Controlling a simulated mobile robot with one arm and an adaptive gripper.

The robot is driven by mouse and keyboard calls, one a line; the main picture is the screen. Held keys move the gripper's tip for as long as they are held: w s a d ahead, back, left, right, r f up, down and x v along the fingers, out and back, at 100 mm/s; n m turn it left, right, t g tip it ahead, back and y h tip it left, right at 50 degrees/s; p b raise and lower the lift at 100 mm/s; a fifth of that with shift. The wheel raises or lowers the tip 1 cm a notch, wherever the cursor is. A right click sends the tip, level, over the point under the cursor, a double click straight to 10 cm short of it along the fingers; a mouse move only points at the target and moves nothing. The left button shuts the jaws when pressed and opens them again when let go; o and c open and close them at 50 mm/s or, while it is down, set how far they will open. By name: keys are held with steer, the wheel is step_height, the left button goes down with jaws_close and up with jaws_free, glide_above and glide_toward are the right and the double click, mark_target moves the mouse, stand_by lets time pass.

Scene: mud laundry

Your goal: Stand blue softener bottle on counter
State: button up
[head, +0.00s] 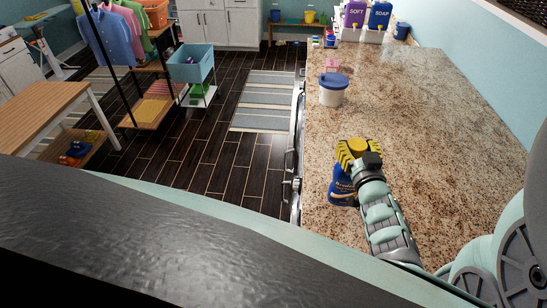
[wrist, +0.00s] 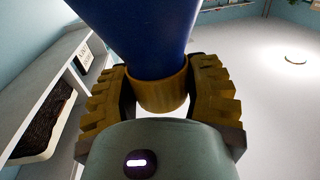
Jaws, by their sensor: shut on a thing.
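A blue bottle (head: 342,188) with a light label shows in the head view near the counter's left edge. It looks roughly upright, with its top hidden by my gripper (head: 358,150). In the wrist view the blue bottle (wrist: 140,35) has a yellow cap or neck, and the yellow fingers of my gripper (wrist: 160,95) are closed around it from both sides. The speckled granite counter (head: 415,120) lies beneath. I cannot tell whether the bottle's base touches the counter.
A white tub with a blue lid (head: 333,90) stands farther back on the counter, with a small pink item (head: 332,65) behind it. A purple SOFT container (head: 355,14) and a blue SOAP container (head: 380,15) stand at the far end. The counter's middle and right are clear.

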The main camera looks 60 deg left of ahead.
steer(key=shift+w+a+f+b, duration=0.15)
steer(key=shift+a+f+b, duration=0.05)
steer(key=shift+a+b, duration=0.15)
step_height(320, 180, down, 3)
steer(key=b, duration=0.3)
steer(key=shift+d+f, duration=0.1)
steer(key=o, duration=1.3)
steer(key=shift+c, duration=0.2)
steer(key=shift+d, duration=0.1)
steer(key=p+v, duration=0.1)
steer(key=v, duration=1.1)
steer(key=shift+p, duration=0.4)
